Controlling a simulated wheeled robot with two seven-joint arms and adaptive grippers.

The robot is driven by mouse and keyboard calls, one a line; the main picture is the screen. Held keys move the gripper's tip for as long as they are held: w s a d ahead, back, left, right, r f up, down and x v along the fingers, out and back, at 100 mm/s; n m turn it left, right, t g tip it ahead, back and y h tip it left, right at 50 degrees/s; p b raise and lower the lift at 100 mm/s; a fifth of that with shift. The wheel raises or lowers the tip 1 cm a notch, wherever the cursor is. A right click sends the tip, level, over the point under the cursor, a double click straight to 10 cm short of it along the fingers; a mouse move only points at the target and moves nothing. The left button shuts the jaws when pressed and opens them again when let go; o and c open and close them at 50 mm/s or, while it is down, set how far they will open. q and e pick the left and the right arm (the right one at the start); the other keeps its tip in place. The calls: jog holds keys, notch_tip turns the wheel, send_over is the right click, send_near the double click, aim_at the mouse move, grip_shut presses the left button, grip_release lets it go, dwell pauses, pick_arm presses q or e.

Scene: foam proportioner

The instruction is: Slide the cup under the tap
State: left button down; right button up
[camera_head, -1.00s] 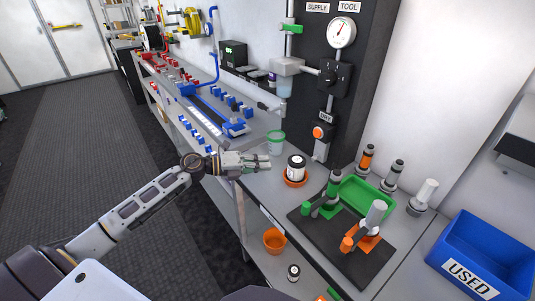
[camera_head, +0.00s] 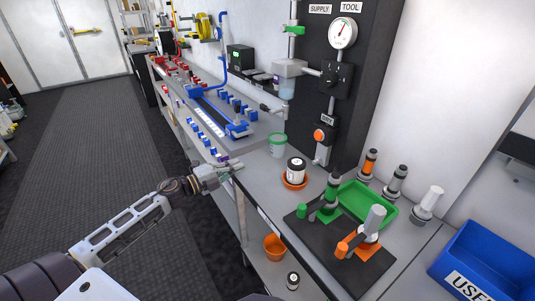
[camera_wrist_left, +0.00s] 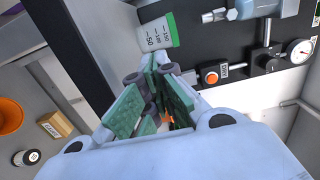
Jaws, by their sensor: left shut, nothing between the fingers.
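The clear cup (camera_head: 277,148) with a green rim stands on the bench, behind an orange dish. In the left wrist view the cup (camera_wrist_left: 158,35) shows its volume marks just beyond my fingertips. My right gripper is not in view.
A black mat (camera_head: 304,238) with green and orange fittings, a green tray (camera_head: 384,220) and a blue bin (camera_head: 497,258) lie further right. Blue valve fittings (camera_head: 238,129) stand left.

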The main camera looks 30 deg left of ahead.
aim_at(274, 149)
pick_arm(q)
jog(key=shift+w+d, duration=0.1)
jog(key=shift+w, duration=0.1)
jog(key=shift+x, duration=1.85)
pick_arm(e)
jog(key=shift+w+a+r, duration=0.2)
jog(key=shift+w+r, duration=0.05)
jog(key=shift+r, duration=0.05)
pick_arm(q)
jog(key=shift+x, duration=0.9)
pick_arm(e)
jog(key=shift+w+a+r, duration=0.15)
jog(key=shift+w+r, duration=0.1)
pick_arm(q)
jog(key=shift+x, duration=1.2)
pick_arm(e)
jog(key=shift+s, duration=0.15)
pick_arm(q)
jog(key=shift+x, duration=2.85)
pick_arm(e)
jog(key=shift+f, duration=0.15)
pick_arm(q)
jog(key=shift+w+r, duration=0.1)
